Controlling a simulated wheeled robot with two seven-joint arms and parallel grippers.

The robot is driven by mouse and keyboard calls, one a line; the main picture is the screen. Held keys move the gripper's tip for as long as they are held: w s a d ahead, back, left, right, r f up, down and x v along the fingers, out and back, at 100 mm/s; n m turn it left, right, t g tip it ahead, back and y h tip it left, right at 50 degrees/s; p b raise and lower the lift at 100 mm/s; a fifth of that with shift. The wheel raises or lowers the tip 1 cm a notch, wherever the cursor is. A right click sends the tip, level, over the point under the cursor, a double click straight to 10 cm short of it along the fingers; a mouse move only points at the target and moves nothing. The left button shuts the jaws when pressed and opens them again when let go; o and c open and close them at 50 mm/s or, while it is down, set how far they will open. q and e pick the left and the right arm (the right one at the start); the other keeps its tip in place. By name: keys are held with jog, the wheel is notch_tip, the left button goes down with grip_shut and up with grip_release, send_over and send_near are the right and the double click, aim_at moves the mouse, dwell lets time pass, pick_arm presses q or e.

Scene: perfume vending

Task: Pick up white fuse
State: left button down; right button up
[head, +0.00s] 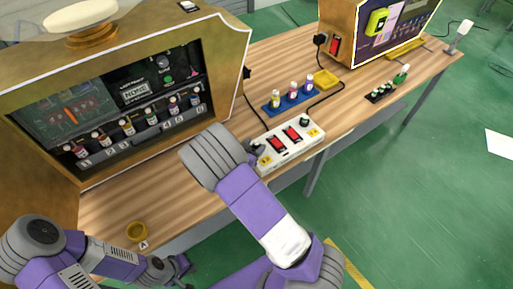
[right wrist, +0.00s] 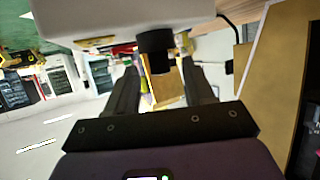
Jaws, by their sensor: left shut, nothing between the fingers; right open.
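I cannot make out a white fuse for certain in either view. A white switch box (head: 289,147) with two red rocker switches and a black knob (head: 304,122) lies on the table. My right gripper is at its left end, mostly hidden by my own arm in the head view. In the right wrist view my right gripper (right wrist: 160,88) is open. A black cylindrical cap (right wrist: 155,42) on a white body (right wrist: 120,16) shows just past the gap between its fingers. My left gripper (head: 181,267) is shut and empty at the table's front edge, low in the head view.
A wooden vending cabinet (head: 228,85) stands at the left. A blue tray (head: 276,107) with small bottles, a yellow tray (head: 326,79) and a black rack (head: 381,94) sit further back. Black cables cross the table.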

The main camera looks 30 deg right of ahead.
jog(key=shift+w+d+f, duration=0.2)
jog(key=shift+w+d, duration=0.05)
jog(key=shift+d, duration=0.2)
grip_shut()
